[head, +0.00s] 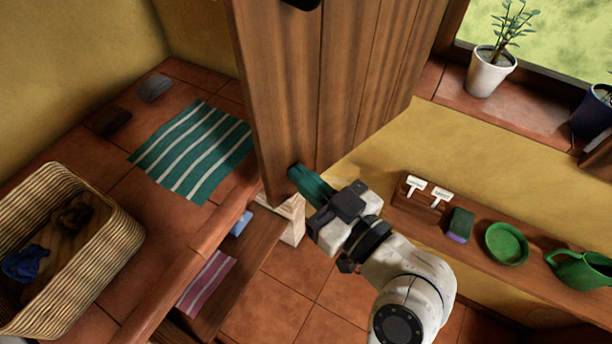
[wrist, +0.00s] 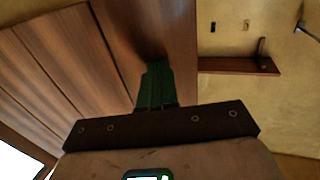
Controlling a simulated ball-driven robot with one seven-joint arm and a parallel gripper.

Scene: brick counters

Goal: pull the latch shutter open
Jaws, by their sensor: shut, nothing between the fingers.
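The wooden shutter (head: 345,75), made of vertical brown planks, stands in the upper middle of the head view, swung out from the wall beside the window. Its planks (wrist: 75,50) fill the upper left of the wrist view. My gripper (head: 295,172) has green fingers and is at the shutter's lower edge, near its left corner. In the wrist view the fingers (wrist: 154,70) are shut together, with tips against or very close to the wood; I cannot tell if they touch. A dark piece (head: 300,3) is cut off at the top; I cannot tell if it is the latch.
A wicker basket (head: 115,225) and a striped green cloth (head: 195,150) lie on the tiled counter at left. A wall shelf (head: 400,205) at right holds a sponge (head: 460,225), a green bowl (head: 506,243) and a green jug (head: 580,270). A potted plant (head: 490,72) stands on the sill.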

